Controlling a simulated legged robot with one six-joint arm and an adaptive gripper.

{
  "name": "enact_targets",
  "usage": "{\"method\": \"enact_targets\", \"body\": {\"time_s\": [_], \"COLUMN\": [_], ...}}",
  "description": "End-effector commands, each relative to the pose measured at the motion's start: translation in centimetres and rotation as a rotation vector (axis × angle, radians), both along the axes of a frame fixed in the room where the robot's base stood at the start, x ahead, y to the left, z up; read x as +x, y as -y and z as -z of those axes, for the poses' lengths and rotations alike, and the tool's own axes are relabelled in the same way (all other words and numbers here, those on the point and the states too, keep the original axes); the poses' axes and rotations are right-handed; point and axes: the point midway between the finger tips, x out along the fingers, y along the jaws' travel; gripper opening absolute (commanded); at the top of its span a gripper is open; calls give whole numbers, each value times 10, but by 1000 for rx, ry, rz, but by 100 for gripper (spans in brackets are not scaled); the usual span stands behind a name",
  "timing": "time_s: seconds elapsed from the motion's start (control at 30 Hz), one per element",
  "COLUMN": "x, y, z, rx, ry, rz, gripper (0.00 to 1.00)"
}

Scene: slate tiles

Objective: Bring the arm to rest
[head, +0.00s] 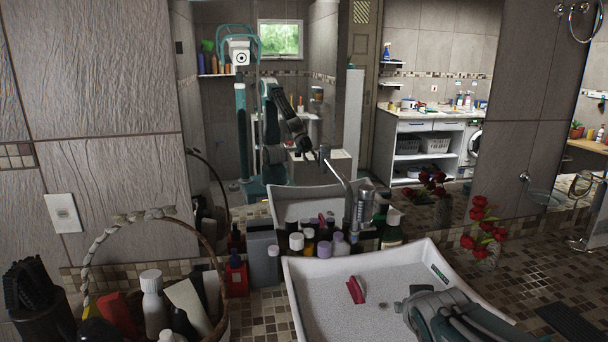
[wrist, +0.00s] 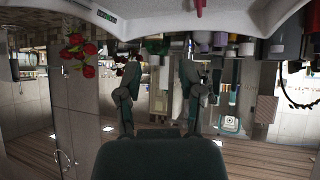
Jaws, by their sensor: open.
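In the wrist view, which is upside down, my gripper (wrist: 163,95) has its two dark fingers spread apart with nothing held between them. The background between them looks like the mirror's reflected room. In the head view, part of my arm (head: 445,315) reaches over the right front of the white basin (head: 458,275); the fingertips cannot be made out there. The basin's label and edge also show at the top of the wrist view (wrist: 140,22).
A red object (head: 355,291) lies in the basin below the faucet (head: 340,180). Several bottles (head: 310,240) stand behind the basin. A wicker basket (head: 212,265) of toiletries is at left, red flowers (head: 483,228) at right. The mirror (head: 335,85) reflects my body.

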Motion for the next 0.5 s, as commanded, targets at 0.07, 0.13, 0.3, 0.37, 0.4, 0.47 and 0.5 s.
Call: {"method": "enact_targets", "body": {"time_s": [0.07,0.13,0.3,0.37,0.4,0.47,0.5], "x": [-32,-60,-129,-150,-162,-176,-183], "y": [-4,-8,-25,-32,-35,-40,-43], "z": [-7,-9,-6,-4,-2,0,1], "rx": [0,7,42,57,66,77,82], "ry": [-51,-110,-254,-297,-323,-354,-369], "rz": [13,17,-15,-36,-50,-68,-78], "gripper": [49,49,49,49,49,49,49]}}
